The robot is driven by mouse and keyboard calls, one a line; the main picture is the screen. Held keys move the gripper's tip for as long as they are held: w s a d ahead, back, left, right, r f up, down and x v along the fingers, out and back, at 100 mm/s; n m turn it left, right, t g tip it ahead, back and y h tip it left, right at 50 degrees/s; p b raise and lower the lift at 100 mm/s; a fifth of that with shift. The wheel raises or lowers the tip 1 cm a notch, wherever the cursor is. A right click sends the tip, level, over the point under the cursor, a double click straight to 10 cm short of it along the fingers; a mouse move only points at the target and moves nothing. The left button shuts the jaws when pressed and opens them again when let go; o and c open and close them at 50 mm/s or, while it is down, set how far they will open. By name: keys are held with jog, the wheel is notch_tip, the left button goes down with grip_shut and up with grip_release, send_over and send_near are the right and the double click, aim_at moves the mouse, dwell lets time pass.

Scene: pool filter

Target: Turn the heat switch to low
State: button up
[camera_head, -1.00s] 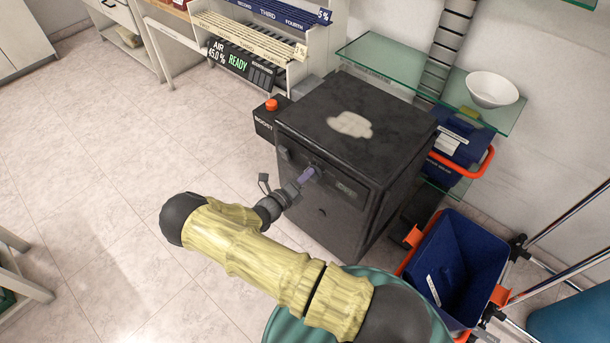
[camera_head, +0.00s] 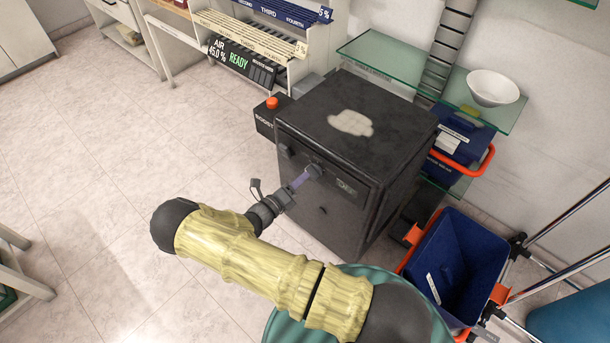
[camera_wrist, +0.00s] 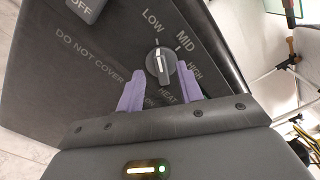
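The heat switch (camera_wrist: 160,64) is a round grey knob on the front of the dark heater box (camera_head: 350,150). In the wrist view its raised ridge and white mark point up toward the LOW label (camera_wrist: 152,20), while MID (camera_wrist: 186,55) and HIGH (camera_wrist: 195,72) lie to the right. My gripper (camera_wrist: 160,84) has two purple fingers apart, one on each side below the knob, with nothing between them. The fingers look clear of the knob. In the head view my gripper (camera_head: 304,178) is in front of the box's upper front face.
An OFF switch (camera_wrist: 83,8) sits at the panel's upper left. In the head view a box with an orange button (camera_head: 271,103) adjoins the heater's left side. A blue bin (camera_head: 458,260) stands at right, below a glass shelf (camera_head: 400,60). Floor at left is clear.

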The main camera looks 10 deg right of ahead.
jog(key=v, duration=1.4)
jog(key=shift+d+r, duration=0.1)
jog(key=shift+d, duration=0.05)
jog(key=s+d+r+n+g+y, duration=0.4)
jog(key=r+n, duration=0.4)
jog(key=n, duration=0.4)
jog(key=s+d+r+n+g+y, duration=0.1)
jog(key=s+d+r+n+y, duration=0.2)
jog(key=d+r+n+y, duration=0.6)
jog(key=s+d+r+n+g+y, duration=0.3)
jog(key=r+n, duration=0.4)
jog(key=n, duration=0.7)
notch_tip(320, 180, up, 21)
jog(key=h+p, duration=0.1)
jog(key=p, duration=2)
jog(key=shift+s+a+r, duration=0.25)
jog(key=shift+s+a, duration=0.2)
jog(key=shift+a, duration=0.05)
